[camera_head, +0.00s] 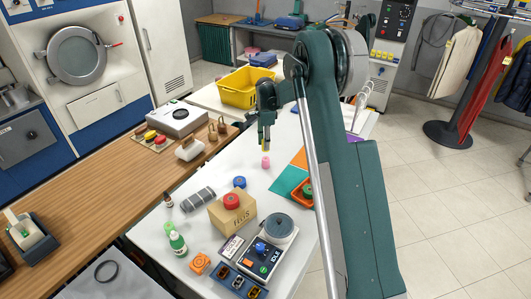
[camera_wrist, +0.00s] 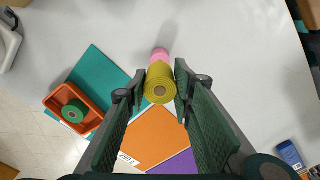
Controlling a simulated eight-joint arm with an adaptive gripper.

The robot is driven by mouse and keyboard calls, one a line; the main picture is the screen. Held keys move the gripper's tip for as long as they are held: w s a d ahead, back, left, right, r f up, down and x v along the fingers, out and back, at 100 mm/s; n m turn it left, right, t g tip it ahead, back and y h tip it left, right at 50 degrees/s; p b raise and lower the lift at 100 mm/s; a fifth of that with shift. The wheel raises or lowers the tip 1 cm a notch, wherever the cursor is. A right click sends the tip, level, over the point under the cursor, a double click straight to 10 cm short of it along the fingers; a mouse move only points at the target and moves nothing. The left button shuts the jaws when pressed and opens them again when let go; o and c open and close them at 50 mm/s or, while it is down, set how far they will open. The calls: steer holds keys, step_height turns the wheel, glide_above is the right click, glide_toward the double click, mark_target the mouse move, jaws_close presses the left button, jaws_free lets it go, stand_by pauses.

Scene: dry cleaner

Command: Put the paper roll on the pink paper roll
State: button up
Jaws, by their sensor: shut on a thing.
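My gripper (camera_head: 266,140) is over the white table and shut on a yellow paper roll (camera_wrist: 160,88), which sits between its two fingers in the wrist view (camera_wrist: 160,86). A pink paper roll (camera_head: 265,162) stands on the table just below the gripper in the head view. In the wrist view the pink roll (camera_wrist: 160,54) shows behind the yellow one, partly hidden by it. The two rolls look close to lined up. I cannot tell whether they touch.
An orange tray (camera_wrist: 50,103) with a green roll (camera_wrist: 74,111) stands beside teal and orange sheets (camera_wrist: 155,136). A cardboard box (camera_head: 232,215) with a red roll and a blue roll (camera_head: 239,182) stand nearer. A yellow crate (camera_head: 238,95) is behind. Bare table surrounds the pink roll.

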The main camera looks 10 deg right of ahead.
steer(key=shift+f, duration=0.9)
steer(key=shift+f, duration=0.1)
steer(key=shift+f, duration=1.75)
steer(key=shift+f, duration=0.15)
steer(key=o, duration=0.9)
step_height(320, 180, up, 12)
steer(key=shift+r, duration=0.15)
